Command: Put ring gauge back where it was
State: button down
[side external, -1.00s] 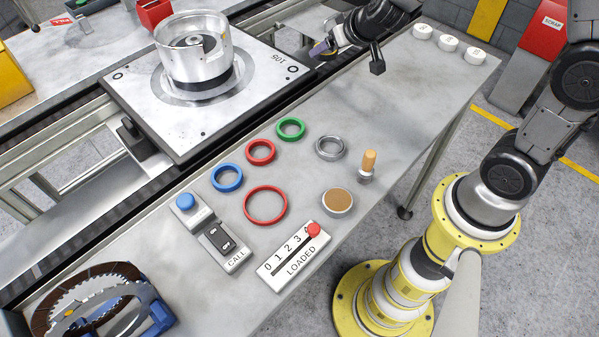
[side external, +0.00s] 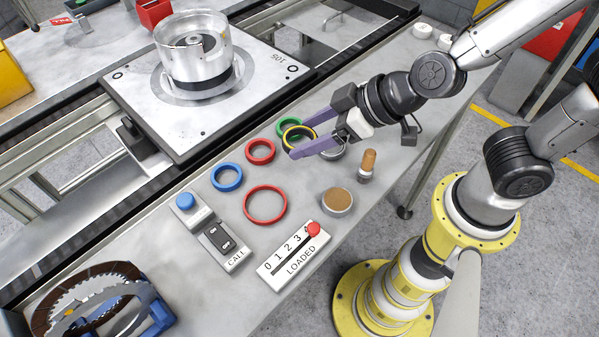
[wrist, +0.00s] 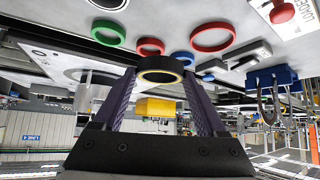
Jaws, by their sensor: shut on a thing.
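My gripper (side external: 298,138) is shut on a black ring with a yellow edge (wrist: 160,76), which I take to be the ring gauge. The two purple fingers grip it from opposite sides, above the table. In the side view it overlaps the green ring (side external: 282,126) behind it; the exact height cannot be told. In the wrist view the held ring shows between the fingertips, with its opening visible.
On the table lie a small red ring (side external: 261,151), a blue ring (side external: 227,177), a large red ring (side external: 265,204) and a silver ring (side external: 336,154) partly hidden by my gripper. A wooden-handled tool (side external: 368,162), brown-topped disc (side external: 337,201), LOADED slider (side external: 291,262) and call box (side external: 211,234) stand nearby.

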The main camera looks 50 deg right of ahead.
jog(key=shift+s+a+f, duration=0.1)
jog(key=shift+a+f, duration=0.1)
jog(key=shift+f, duration=1.75)
jog(key=shift+s+a+f, duration=0.1)
jog(key=shift+a+f, duration=0.05)
jog(key=shift+f, duration=1.8)
jog(key=shift+f, duration=0.15)
grip_release()
